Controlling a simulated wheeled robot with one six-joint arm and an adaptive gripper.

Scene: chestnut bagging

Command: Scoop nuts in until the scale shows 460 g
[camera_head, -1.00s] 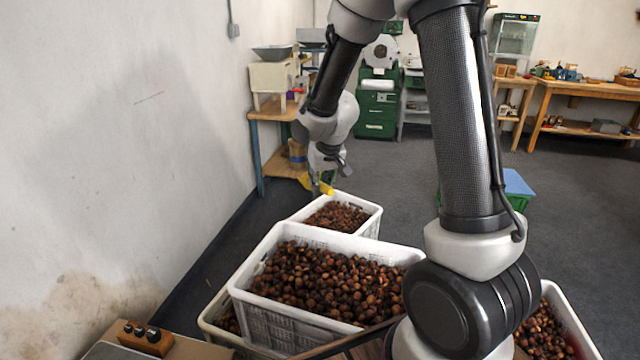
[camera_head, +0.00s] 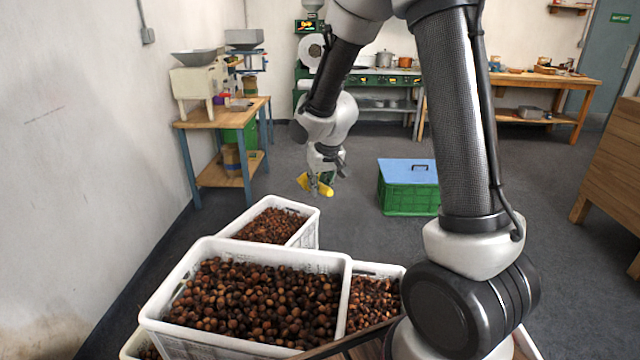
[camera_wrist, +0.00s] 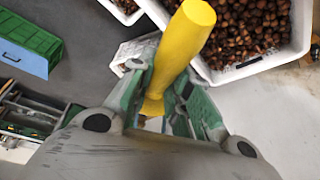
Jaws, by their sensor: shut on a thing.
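My gripper (camera_head: 320,182) is shut on a yellow scoop (camera_head: 325,190), held in the air beyond the white crates. In the wrist view the yellow scoop (camera_wrist: 182,45) shows as a thick rounded shaft between the green-edged fingers (camera_wrist: 162,95); no scoop bowl can be made out. Brown nuts (camera_head: 255,300) fill the large near white crate (camera_head: 150,310). More nuts lie in a white crate behind it (camera_head: 310,235). A cream scale-like machine with a grey pan (camera_head: 197,58) stands on a wooden table at left; no reading is legible.
A green crate with a blue lid (camera_head: 408,200) sits on the floor right of my gripper. The wooden table (camera_head: 212,117) stands along the left wall. Workbenches (camera_head: 545,80) line the back. Grey floor between is open. A wooden cabinet (camera_head: 612,165) is at far right.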

